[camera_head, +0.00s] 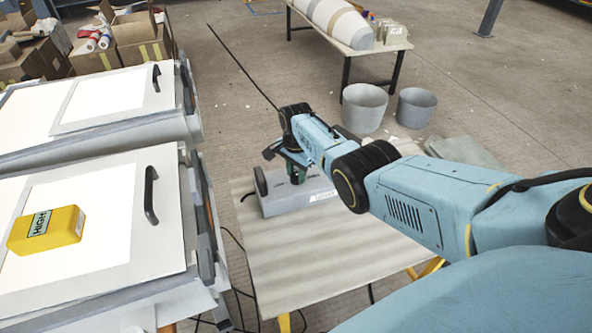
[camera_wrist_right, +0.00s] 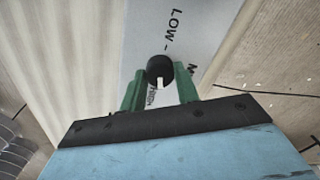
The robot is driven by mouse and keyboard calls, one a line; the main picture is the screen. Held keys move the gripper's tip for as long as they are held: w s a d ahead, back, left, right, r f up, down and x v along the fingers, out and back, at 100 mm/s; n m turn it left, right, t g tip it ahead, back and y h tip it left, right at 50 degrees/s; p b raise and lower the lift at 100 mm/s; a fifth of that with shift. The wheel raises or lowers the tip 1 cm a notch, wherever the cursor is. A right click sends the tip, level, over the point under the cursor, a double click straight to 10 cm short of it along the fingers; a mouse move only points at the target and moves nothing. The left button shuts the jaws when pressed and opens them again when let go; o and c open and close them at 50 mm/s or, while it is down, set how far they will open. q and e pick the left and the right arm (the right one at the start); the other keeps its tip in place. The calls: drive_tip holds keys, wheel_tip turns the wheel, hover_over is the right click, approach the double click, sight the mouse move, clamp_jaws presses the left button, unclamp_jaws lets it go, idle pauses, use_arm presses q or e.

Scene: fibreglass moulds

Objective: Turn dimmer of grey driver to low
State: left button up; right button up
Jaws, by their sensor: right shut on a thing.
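The grey driver (camera_head: 320,192) is a box on the table in front of me. My right gripper (camera_head: 297,174) reaches down over it. In the right wrist view, the driver's pale face (camera_wrist_right: 140,40) carries the word LOW and a partly hidden word starting with M. The black dimmer knob (camera_wrist_right: 158,66) has a white pointer mark, which points down the picture, away from LOW. The green fingers of my right gripper (camera_wrist_right: 160,88) are shut on the knob, one on each side. Small lettering below the knob is partly covered. My left gripper is out of view.
The table (camera_head: 320,260) is bare in front of the driver. White light panels (camera_head: 90,190) stand at the left, with a yellow box (camera_head: 65,225) reading HIGH on one. Two grey buckets (camera_head: 364,108) stand behind the table. Cables lie on the floor.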

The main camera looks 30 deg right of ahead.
drive_tip(key=n, duration=0.3)
drive_tip(key=shift+n+p, duration=0.3)
drive_tip(key=shift+n, duration=0.1)
drive_tip(key=n, duration=0.4)
drive_tip(key=shift+n, duration=0.3)
drive_tip(key=n, duration=1.2)
drive_tip(key=shift+n, duration=0.3)
drive_tip(key=n, duration=0.3)
drive_tip(key=shift+s+n, duration=0.1)
drive_tip(key=shift+n, duration=0.2)
drive_tip(key=n, duration=0.3)
drive_tip(key=shift+n, duration=2.2)
